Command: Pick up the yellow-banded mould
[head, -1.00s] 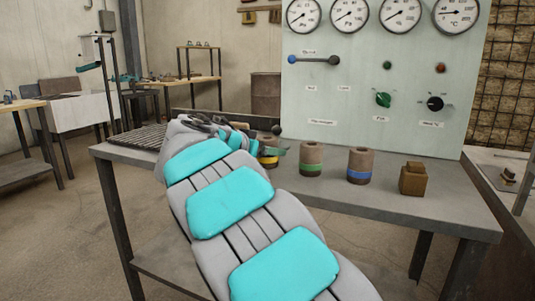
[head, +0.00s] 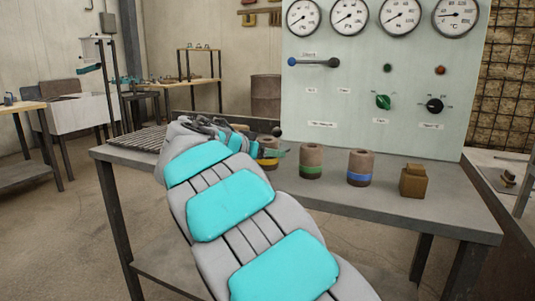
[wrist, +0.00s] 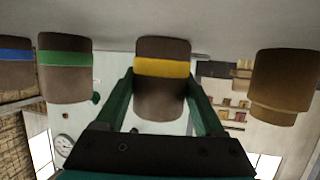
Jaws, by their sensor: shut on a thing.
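The yellow-banded mould (wrist: 162,98) is a brown cylinder with a yellow ring. In the wrist view, which looks upside down, it stands between the two green fingers of my gripper (wrist: 160,76). The fingers are shut on its sides. In the head view the mould (head: 267,163) is partly hidden by my gripper (head: 262,149) and arm. It looks upright at the tabletop (head: 335,195); I cannot tell whether its base is clear of the surface.
A green-banded mould (head: 311,161) and a blue-banded mould (head: 361,167) stand to the right. A brown block (head: 413,180) is beyond them. In the wrist view a plain brown piece (wrist: 285,88) is on the other side. A gauge panel (head: 345,110) rises behind.

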